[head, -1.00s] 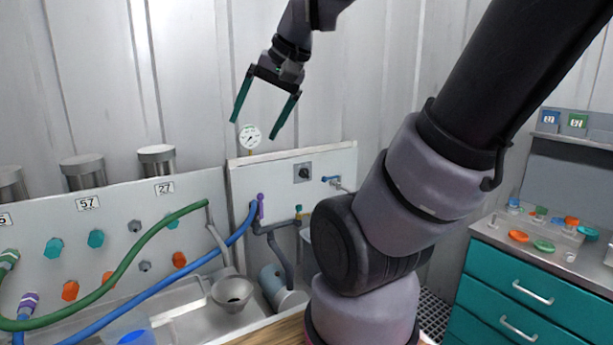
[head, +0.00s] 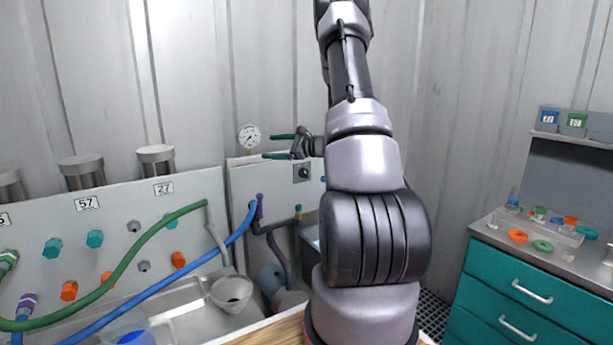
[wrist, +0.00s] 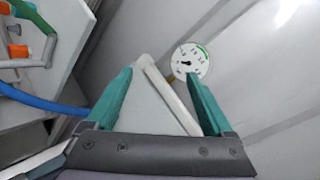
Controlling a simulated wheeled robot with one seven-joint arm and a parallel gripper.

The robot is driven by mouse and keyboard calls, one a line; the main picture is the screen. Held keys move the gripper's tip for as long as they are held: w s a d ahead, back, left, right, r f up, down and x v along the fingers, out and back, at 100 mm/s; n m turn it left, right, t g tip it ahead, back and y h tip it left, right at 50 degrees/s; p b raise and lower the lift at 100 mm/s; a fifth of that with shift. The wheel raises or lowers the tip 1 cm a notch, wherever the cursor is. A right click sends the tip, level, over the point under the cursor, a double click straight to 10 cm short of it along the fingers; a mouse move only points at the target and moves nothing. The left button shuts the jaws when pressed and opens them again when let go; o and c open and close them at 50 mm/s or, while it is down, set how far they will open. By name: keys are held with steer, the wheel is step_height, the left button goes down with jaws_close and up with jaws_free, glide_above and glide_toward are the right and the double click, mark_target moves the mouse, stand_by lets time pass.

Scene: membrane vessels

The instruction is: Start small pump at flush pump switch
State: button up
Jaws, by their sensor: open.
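The flush pump switch (head: 303,172) is a dark knob on a grey square plate, on the white panel (head: 243,185) at the back wall. My gripper (head: 268,146) is open and empty. In the head view it appears up and to the left of the switch, near the panel's top edge, with its fingers pointing left. In the wrist view the open fingers (wrist: 160,82) frame part of the panel's edge and the gauge; the switch does not show there. The small pump (head: 280,287) seems to be the grey-blue cylinder below the panel, partly hidden by my arm.
A round pressure gauge (head: 249,137) stands above the panel, close to my fingertips; it also shows in the wrist view (wrist: 190,61). Green (head: 130,262) and blue (head: 180,283) hoses cross the left. A steel funnel (head: 231,291) sits below. Teal drawers (head: 515,290) stand right.

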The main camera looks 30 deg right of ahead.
steer(key=w+d+f+m+t+h, duration=0.2)
steer(key=d+f+m+t+h, duration=0.15)
steer(key=d+f, duration=0.55)
steer(key=m+h, duration=0.5)
steer(key=h, duration=0.1)
glide_toward(306, 173)
steer(key=shift+t, duration=0.45)
steer(key=w, duration=0.6)
steer(key=w+f, duration=0.1)
steer(key=w, duration=0.2)
steer(key=shift+w+a, duration=0.15)
steer(key=c, duration=1.4)
steer(key=shift+o, duration=0.3)
